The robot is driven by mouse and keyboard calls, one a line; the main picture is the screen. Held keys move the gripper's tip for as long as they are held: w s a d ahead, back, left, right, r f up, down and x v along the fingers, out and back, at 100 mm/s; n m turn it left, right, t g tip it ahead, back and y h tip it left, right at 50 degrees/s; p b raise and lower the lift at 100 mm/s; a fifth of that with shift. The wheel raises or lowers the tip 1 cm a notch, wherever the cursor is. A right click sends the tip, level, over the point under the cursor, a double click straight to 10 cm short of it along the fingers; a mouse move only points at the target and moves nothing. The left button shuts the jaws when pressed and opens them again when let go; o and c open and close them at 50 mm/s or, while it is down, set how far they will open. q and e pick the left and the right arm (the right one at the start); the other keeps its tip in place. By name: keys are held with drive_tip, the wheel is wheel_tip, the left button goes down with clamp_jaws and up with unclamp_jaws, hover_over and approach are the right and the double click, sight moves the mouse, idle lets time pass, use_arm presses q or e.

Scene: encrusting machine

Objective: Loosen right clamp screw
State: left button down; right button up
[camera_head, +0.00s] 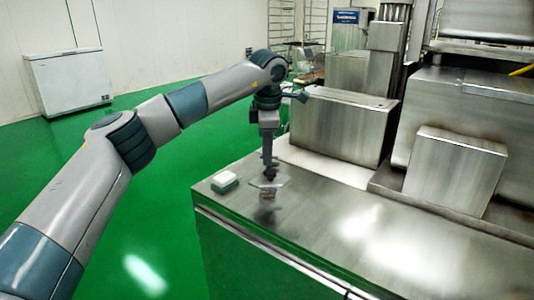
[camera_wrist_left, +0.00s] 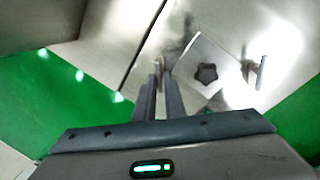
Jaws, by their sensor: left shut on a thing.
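My left gripper (camera_head: 269,172) points straight down at the metal table top near its left end. In the left wrist view its fingers (camera_wrist_left: 158,78) are closed together on a thin metal piece (camera_wrist_left: 157,66) that looks like a clamp screw, mostly hidden between the fingertips. Beside it on the right is a grey plate (camera_wrist_left: 190,52) with a dark star-shaped knob (camera_wrist_left: 207,73). A similar thin upright metal piece (camera_wrist_left: 262,73) stands on the knob's other side, apart from the gripper. In the head view the plate (camera_head: 281,182) shows around the fingertips. My right gripper is not seen.
A steel box (camera_head: 342,128) and machine housing (camera_head: 455,170) stand behind. The table's front right is clear. A white freezer (camera_head: 70,80) stands far left.

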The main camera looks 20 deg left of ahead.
use_arm(q)
drive_tip(key=shift+w+r, duration=0.1)
drive_tip(key=shift+r, duration=0.15)
drive_tip(key=c, duration=1.9)
unclamp_jaws()
drive_tip(key=shift+f, duration=0.1)
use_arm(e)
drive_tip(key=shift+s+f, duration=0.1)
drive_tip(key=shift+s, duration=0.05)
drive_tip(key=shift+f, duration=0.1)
